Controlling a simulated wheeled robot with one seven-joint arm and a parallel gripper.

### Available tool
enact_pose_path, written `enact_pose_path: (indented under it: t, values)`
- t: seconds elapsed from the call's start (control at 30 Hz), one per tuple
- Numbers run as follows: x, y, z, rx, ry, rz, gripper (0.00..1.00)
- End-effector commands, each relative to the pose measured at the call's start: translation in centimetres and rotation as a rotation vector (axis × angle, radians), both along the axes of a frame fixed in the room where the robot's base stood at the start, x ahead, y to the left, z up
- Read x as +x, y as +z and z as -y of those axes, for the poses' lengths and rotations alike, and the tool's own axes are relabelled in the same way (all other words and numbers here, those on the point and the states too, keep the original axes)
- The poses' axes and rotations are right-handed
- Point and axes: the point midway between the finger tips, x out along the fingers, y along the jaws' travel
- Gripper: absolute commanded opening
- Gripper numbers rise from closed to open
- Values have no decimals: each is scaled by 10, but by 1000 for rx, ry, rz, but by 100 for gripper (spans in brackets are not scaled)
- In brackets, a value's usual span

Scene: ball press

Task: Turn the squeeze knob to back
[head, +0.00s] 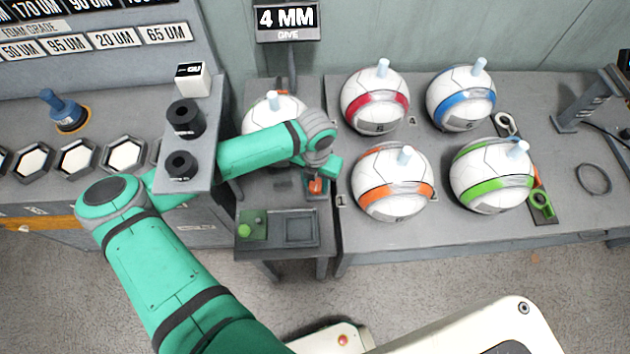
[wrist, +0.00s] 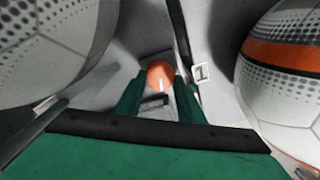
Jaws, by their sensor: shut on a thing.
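The squeeze knob (head: 316,186) is a small orange-red knob low on the small grey press stand (head: 277,252), partly hidden by my gripper. In the wrist view the knob (wrist: 160,73) shows as a rounded orange top between two green fingers. My gripper (head: 318,176) reaches in from the left and is shut on the knob. In the wrist view my gripper (wrist: 161,98) points at the knob, with a finger on each side. A white ball (head: 262,112) sits in the press behind my wrist, largely hidden. The knob's pointing direction is hard to tell.
Orange (head: 392,182), red (head: 375,100), blue (head: 461,97) and green (head: 491,176) banded balls stand on the right table. The orange one is close to my gripper. A "4 MM" sign (head: 287,20) stands behind. Black rollers (head: 186,118) stand by my forearm.

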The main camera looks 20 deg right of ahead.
Motion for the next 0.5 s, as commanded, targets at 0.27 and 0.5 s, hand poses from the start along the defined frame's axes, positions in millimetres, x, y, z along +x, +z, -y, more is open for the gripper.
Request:
enact_pose_path:
  t: [0.27, 0.5]
  values:
    - [4, 1, -2, 6, 154, 9, 12]
    - [4, 1, 0, 8, 207, 11, 12]
